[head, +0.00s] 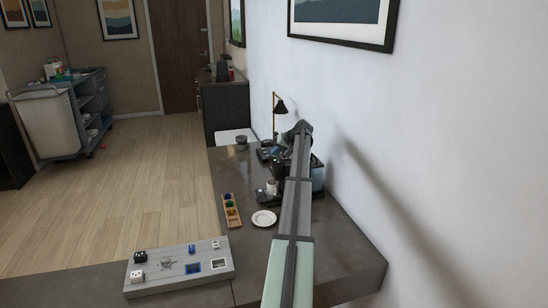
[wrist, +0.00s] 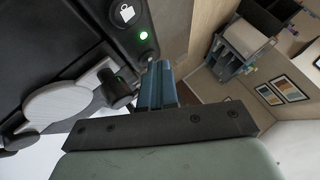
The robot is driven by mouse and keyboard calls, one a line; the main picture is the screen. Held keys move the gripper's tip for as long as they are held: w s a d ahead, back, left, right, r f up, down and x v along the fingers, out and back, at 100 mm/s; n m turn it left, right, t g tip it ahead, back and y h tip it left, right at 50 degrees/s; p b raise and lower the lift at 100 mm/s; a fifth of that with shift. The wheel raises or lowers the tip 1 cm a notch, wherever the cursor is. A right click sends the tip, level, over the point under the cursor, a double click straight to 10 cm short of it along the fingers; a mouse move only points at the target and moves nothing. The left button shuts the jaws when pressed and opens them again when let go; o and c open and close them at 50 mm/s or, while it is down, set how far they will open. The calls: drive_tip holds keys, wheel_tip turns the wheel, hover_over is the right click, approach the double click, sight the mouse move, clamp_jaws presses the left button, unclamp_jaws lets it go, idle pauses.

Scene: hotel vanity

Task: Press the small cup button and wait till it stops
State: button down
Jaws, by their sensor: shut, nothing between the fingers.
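The black coffee machine (head: 277,168) stands on the vanity in the head view, partly hidden by my arm. Its dark front panel fills the upper left of the wrist view (wrist: 50,45). A white cup-like icon (wrist: 127,13) and a lit green light (wrist: 143,36) show on the panel. A round dark button (wrist: 146,54) sits just beside my gripper's fingertips (wrist: 157,70). My gripper is shut and empty, its tips close to the panel; I cannot tell whether they touch the button. A pale cup (head: 272,187) stands at the machine's front.
A white plate (head: 264,218), a wooden tray (head: 231,211) with small coloured items, and a grey panel board (head: 178,266) lie on the counter in front. A lamp (head: 280,106) stands behind. The wall is close on the right.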

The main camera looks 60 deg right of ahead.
sight(276, 157)
drive_tip(key=shift+r, duration=0.8)
drive_tip(key=shift+r, duration=0.1)
drive_tip(key=shift+r, duration=2.35)
